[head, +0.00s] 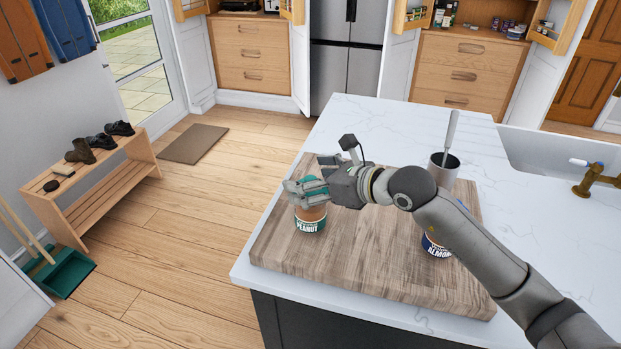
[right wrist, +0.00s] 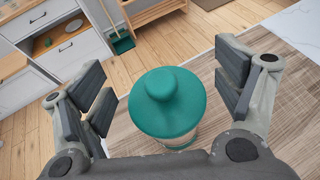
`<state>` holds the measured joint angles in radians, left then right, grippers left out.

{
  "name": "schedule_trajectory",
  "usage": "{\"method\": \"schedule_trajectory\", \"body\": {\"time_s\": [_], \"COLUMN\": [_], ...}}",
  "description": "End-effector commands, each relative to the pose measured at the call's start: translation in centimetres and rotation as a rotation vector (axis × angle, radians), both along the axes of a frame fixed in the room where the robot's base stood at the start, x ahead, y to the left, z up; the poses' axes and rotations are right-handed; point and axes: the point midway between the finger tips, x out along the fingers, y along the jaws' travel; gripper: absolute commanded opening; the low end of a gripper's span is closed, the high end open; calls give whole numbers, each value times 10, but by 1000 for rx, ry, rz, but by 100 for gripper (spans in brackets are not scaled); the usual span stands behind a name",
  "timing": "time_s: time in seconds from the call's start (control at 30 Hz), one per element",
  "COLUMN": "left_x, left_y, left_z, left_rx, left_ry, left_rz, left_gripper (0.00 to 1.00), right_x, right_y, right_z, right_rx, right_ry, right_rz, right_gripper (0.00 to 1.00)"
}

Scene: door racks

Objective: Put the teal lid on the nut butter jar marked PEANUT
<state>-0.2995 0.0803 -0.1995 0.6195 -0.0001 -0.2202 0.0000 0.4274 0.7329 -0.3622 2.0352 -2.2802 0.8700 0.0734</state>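The jar marked PEANUT (head: 310,224) stands upright near the left end of the wooden board. The teal lid (right wrist: 167,102), round with a knob, fills the middle of the right wrist view and sits over the jar top, looking level. A little of the jar body (right wrist: 182,147) shows below it. My right gripper (head: 306,188) is over the jar, its fingers partly hiding the lid. In the right wrist view the fingers (right wrist: 168,95) are spread on both sides of the lid with gaps, holding nothing. My left gripper is not in view.
A second jar (head: 433,244), with a dark blue label reading ALMOND in part, is partly hidden by my right arm. A dark cup (head: 443,170) holding a utensil stands at the board's back right. The wooden board (head: 350,262) has free room at its front middle.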

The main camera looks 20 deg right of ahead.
Motion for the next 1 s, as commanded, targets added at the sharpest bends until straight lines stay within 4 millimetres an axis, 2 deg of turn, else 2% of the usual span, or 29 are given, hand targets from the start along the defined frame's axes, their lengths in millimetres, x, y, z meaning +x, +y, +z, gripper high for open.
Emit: {"method": "schedule_trajectory", "body": {"time_s": [0.33, 0.53, 0.6, 0.7, 0.8, 1.0], "left_x": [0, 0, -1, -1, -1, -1], "left_y": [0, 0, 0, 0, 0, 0], "left_z": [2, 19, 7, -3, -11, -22], "left_rx": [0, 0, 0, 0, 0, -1], "left_ry": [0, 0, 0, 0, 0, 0], "left_rz": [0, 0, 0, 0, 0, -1], "left_gripper": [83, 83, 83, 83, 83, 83], "right_x": [0, 0, -11, -31, -50, -76], "right_y": [0, 0, -10, -22, -33, -51], "right_z": [2, 17, 14, 22, 31, 46], "right_rx": [0, -1, -5, -8, -9, -3], "right_ry": [0, 0, -3, -2, -1, 1], "right_rz": [0, 0, -3, -2, 0, -2], "right_gripper": [89, 89, 89, 89, 89, 89]}}
